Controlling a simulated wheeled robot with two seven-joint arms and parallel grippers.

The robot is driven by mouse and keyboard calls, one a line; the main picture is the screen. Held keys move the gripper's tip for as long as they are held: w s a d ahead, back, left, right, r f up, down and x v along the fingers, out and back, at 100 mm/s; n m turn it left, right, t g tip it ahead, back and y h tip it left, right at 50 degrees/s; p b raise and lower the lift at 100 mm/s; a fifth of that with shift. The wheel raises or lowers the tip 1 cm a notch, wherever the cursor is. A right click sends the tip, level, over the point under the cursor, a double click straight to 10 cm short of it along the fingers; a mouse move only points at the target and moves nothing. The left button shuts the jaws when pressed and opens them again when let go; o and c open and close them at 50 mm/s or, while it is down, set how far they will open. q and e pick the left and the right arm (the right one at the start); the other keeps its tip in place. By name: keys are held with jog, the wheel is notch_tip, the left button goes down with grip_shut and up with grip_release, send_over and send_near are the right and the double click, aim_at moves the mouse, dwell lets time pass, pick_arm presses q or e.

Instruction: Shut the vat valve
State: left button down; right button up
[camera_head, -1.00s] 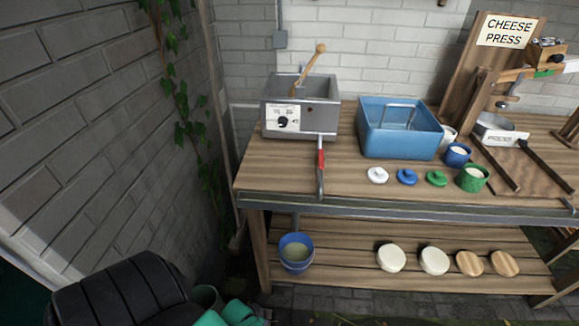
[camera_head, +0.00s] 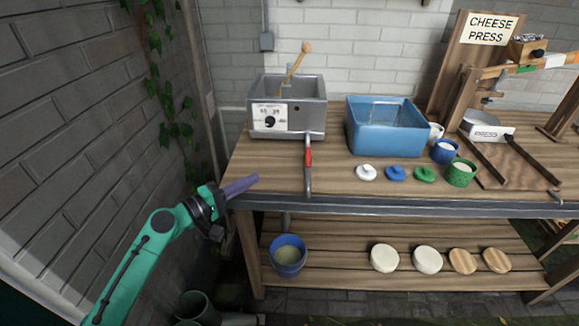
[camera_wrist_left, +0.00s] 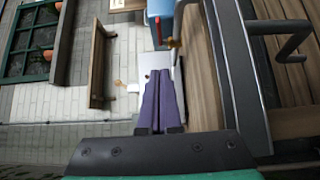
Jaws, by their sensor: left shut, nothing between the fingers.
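The vat (camera_head: 312,115) is a grey metal box with a white dial panel, at the back left of the bench in the head view. Its valve has a red handle (camera_head: 308,157) on a grey pipe that hangs over the front edge of the bench. My left gripper (camera_head: 255,178) is shut and empty, its purple fingers left of the red handle and apart from it, near the bench's left front corner. The closed fingers also show in the left wrist view (camera_wrist_left: 161,75). A red strip shows near the top there; I cannot tell whether it is the handle. My right gripper is out of view.
A wooden paddle (camera_head: 297,63) leans in the vat. A blue tub (camera_head: 388,136), lids and small pots stand to the right on the bench (camera_head: 335,180). A blue bucket (camera_head: 288,246) sits on the lower shelf. A brick wall (camera_head: 70,130) lies left.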

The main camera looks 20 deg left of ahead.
pick_arm(q)
jog(key=shift+w, duration=0.1)
jog(key=p, duration=0.3)
send_near(308, 158)
jog(key=w, duration=0.1)
jog(key=w+a, duration=0.1)
jog(key=w, duration=0.1)
jog(key=shift+w+a+f, duration=0.15)
jog(key=shift+w+a, duration=0.25)
jog(key=d+p, duration=0.1)
jog(key=w+d+p, duration=0.1)
jog(key=d, duration=0.1)
jog(key=shift+d, duration=0.3)
jog(key=shift+w+d+f, duration=0.1)
jog(key=shift+d+f, duration=0.05)
jog(key=shift+d, duration=0.1)
jog(key=shift+f, duration=0.1)
